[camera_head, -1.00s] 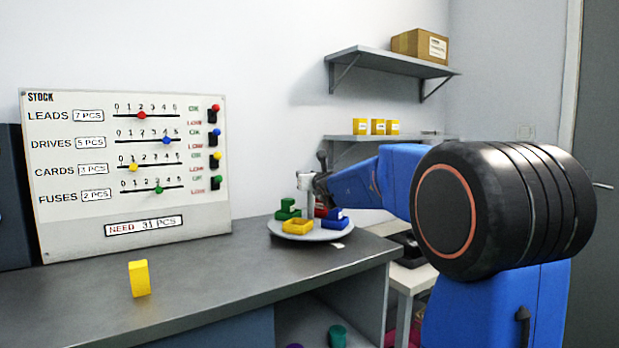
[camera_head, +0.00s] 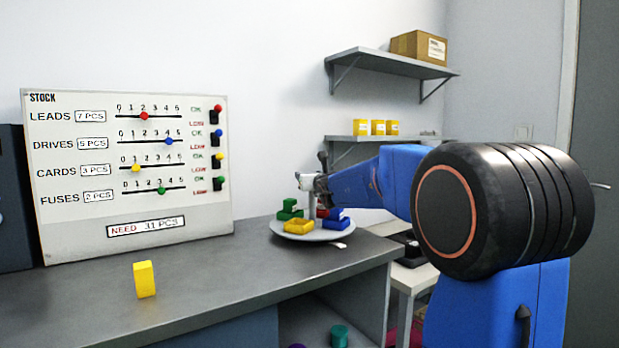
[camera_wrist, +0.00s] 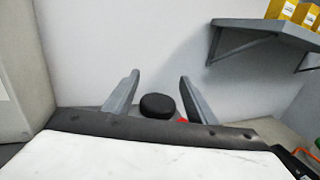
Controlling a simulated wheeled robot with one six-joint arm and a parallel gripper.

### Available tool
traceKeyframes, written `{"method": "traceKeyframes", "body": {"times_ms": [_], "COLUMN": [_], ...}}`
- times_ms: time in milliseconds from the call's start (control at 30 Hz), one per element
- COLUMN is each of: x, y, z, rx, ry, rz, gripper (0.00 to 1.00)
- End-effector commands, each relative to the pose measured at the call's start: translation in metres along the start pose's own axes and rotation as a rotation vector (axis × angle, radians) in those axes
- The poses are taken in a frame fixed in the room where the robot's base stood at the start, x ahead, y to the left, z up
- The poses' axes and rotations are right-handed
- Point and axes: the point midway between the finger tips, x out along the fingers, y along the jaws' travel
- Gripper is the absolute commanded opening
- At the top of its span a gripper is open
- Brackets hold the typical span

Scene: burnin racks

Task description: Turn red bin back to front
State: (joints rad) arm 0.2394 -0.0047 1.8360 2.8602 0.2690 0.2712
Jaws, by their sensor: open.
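The red bin (camera_head: 323,212) is at the back of a round grey turntable (camera_head: 305,236), mostly hidden behind other bins and my gripper. A green bin (camera_head: 289,210) is left of it, a yellow bin (camera_head: 298,226) in front, a blue bin (camera_head: 336,221) at right. My gripper (camera_head: 306,186) is above the turntable. In the wrist view, my gripper (camera_wrist: 160,78) has its fingers apart, with a round black knob (camera_wrist: 157,106) seen between them. A sliver of red shows beside the right finger. I cannot tell whether the fingers touch the knob.
The turntable stands near the right end of the grey counter (camera_head: 210,285). A stock board (camera_head: 130,170) leans at the wall on the left. A yellow block (camera_head: 144,279) stands on the counter's front left. Shelves (camera_head: 390,62) are on the wall behind. Counter between block and turntable is clear.

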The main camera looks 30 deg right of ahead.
Motion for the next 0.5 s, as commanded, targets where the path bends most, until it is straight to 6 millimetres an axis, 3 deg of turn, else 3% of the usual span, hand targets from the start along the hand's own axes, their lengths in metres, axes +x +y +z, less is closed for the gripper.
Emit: {"method": "traceKeyframes", "body": {"times_ms": [267, 500], "x": [-0.006, -0.040], "y": [0.000, 0.000], "z": [0.001, 0.001], "rx": [0.000, 0.001], "ry": [-0.001, -0.001], "rz": [0.000, 0.000], "gripper": [0.51, 0.51]}}
